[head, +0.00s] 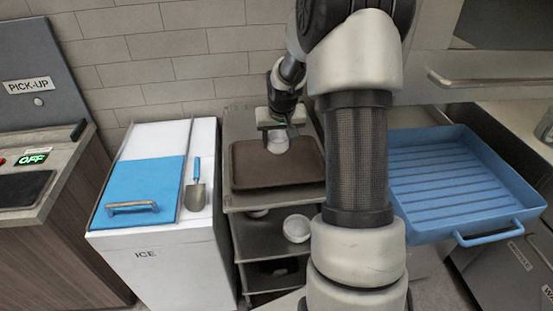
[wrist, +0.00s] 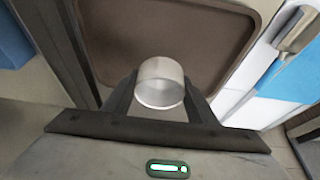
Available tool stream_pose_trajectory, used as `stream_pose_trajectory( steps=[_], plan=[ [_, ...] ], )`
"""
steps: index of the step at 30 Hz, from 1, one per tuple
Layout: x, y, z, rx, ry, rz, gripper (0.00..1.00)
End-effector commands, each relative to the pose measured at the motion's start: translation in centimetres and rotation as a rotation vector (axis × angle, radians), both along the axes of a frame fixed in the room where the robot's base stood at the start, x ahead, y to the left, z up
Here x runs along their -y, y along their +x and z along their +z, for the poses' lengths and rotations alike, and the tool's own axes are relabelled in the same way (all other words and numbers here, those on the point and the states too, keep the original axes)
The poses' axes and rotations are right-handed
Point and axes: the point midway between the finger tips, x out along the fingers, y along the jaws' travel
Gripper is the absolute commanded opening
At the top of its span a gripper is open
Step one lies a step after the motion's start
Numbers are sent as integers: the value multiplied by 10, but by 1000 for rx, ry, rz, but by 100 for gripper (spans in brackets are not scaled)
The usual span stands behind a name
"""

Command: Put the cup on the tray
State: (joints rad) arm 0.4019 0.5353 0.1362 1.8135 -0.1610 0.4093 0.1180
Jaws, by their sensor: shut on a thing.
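A small white cup (head: 278,142) is held in my gripper (head: 277,132), over the brown tray (head: 245,180) on top of the shelf unit. In the wrist view the cup (wrist: 160,83) sits between the two fingers of my gripper (wrist: 158,92), which are shut on it. The brown tray (wrist: 130,50) fills the upper middle of the wrist view, behind the cup. I cannot tell whether the cup's base touches the tray.
An ice chest (head: 165,250) with a blue lid (head: 145,185) and a scoop (head: 196,188) stands left of the shelf unit. A white bowl (head: 297,228) sits on a lower shelf. A blue ribbed bin (head: 450,175) is at the right. A tiled wall is behind.

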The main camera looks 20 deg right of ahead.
Motion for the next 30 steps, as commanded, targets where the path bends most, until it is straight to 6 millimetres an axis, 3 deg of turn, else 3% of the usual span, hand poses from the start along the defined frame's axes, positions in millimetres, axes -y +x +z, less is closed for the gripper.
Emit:
stream_pose_trajectory(
  steps=[3,10,15,28,29,30],
  plan=[
    [-1,0,-22,-1,1,0,28],
    [-1,0,-40,-1,0,2,28],
    [-1,0,-65,-1,1,0,28],
    [-1,0,-74,2,0,0,28],
    [-1,0,-72,2,0,0,57],
    [-1,0,-72,1,1,0,64]
  ],
)
